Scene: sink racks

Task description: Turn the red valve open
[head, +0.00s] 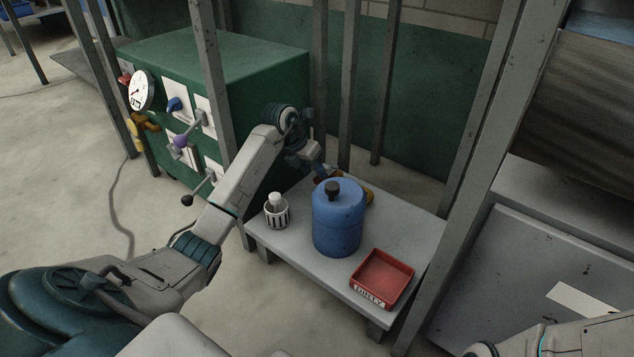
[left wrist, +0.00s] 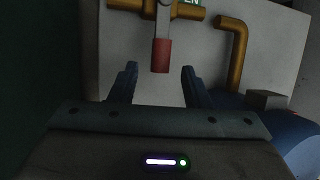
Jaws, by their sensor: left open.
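In the left wrist view, a red-sleeved valve handle (left wrist: 161,55) hangs down from a brass-yellow pipe (left wrist: 125,5) in front of a pale panel (left wrist: 205,65). My left gripper (left wrist: 160,85) is open, and the red end shows between its two fingers with gaps on both sides. I cannot tell its depth relative to the fingertips. In the head view my left gripper (head: 318,168) is at the back of the low grey table, behind the blue canister. The red handle is hidden there. My right gripper is not in view.
The blue canister (head: 338,225) stands close to my left gripper on the table (head: 305,262). A striped cup (head: 277,213) and a red tray (head: 382,278) are also there. Grey posts (head: 345,80) and a green cabinet (head: 225,50) with controls border the space.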

